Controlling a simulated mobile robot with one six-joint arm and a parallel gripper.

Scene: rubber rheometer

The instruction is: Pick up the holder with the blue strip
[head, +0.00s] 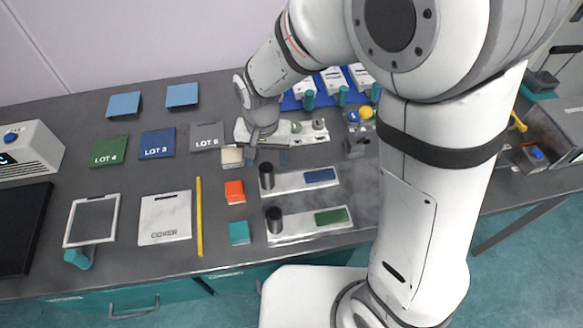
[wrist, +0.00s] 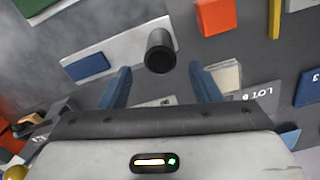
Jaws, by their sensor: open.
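The holder with the blue strip (head: 292,184) is a pale flat plate lying on the bench, with an upright black cylindrical knob (head: 266,175) at its left end and the blue strip (head: 320,175) at its right. In the wrist view the same holder (wrist: 122,46) lies beyond my fingers. Its knob (wrist: 160,52) appears in line with the gap between them, and its blue strip (wrist: 87,67) is to the left. My gripper (wrist: 161,82) is open and empty. In the head view my gripper (head: 265,148) is just behind the holder's knob end, low over the bench.
A similar holder with a green strip (head: 300,228) lies in front. Orange (head: 235,192) and teal (head: 239,232) blocks lie left of the holders. A cream block (head: 232,155) and the grey LOT 5 square (head: 207,136) are near my gripper. A white rack (head: 318,129) lies behind.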

